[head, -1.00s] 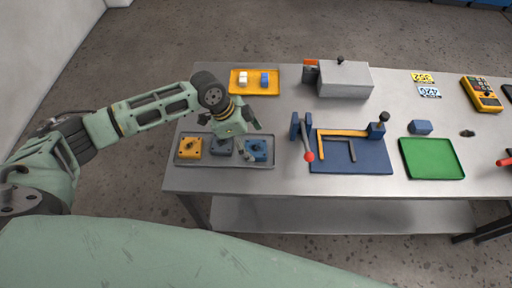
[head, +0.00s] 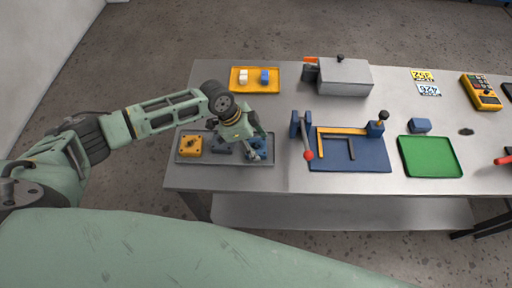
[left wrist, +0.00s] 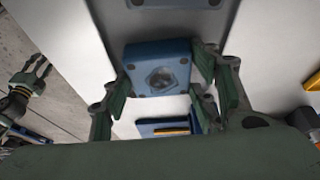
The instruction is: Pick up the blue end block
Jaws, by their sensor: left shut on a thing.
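The blue end block (head: 262,143) is at the right end of a grey tray (head: 186,161) in the head view, partly hidden by my left gripper (head: 256,146). In the left wrist view the blue block (left wrist: 160,72) fills the space between the fingers of my left gripper (left wrist: 163,92), which is shut on it. Its face shows a dark round boss and corner holes. I cannot tell whether it is clear of the tray. My right gripper (left wrist: 36,72) shows small at the left of the left wrist view, its fingers apart and empty.
A yellow block (head: 190,146) and a dark grey block (head: 221,147) share the tray. Right of it stands a blue fixture (head: 372,160) with a red-tipped lever (head: 308,154). A yellow tray (head: 238,88) lies behind, beside a grey box (head: 345,78). A green tray (head: 430,157) is farther right.

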